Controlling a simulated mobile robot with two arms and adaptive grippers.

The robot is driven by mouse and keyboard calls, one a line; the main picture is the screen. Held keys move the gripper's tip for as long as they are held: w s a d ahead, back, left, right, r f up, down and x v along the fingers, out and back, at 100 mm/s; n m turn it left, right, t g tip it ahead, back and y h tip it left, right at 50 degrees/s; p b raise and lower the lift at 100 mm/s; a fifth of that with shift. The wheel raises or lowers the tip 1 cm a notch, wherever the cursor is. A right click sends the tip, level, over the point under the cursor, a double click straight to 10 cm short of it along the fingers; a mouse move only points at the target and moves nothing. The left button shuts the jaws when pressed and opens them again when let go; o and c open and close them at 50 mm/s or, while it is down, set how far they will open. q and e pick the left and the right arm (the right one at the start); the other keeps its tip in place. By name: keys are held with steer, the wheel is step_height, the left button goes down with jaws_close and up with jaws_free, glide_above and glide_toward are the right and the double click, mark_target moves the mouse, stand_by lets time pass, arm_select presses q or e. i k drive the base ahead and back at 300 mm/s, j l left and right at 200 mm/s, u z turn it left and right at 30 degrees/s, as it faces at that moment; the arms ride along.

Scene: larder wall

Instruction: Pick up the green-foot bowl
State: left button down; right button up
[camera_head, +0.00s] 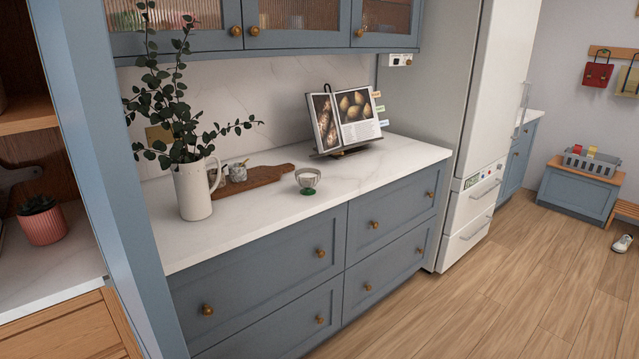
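The green-foot bowl (308,179) is a small pale bowl on a dark green foot. It stands upright on the white marble counter (400,158), near the front edge, right of the white pitcher and in front of the wooden board's right end. Nothing touches it that I can see. Neither of my grippers shows in the head view.
A white pitcher (193,190) with tall leafy branches stands left of the bowl. Behind are a wooden board (262,176), a small grey-white pot (237,172) and a cookbook on a stand (358,107). Wall cupboards (290,25) hang above. Counter right of the bowl is clear.

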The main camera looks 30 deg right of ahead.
mark_target(308, 183)
steer(key=l, duration=1.75)
steer(key=i+l, duration=0.35)
steer(key=i+l+z, duration=0.15)
steer(key=i+l, duration=0.2)
steer(key=i, duration=0.2)
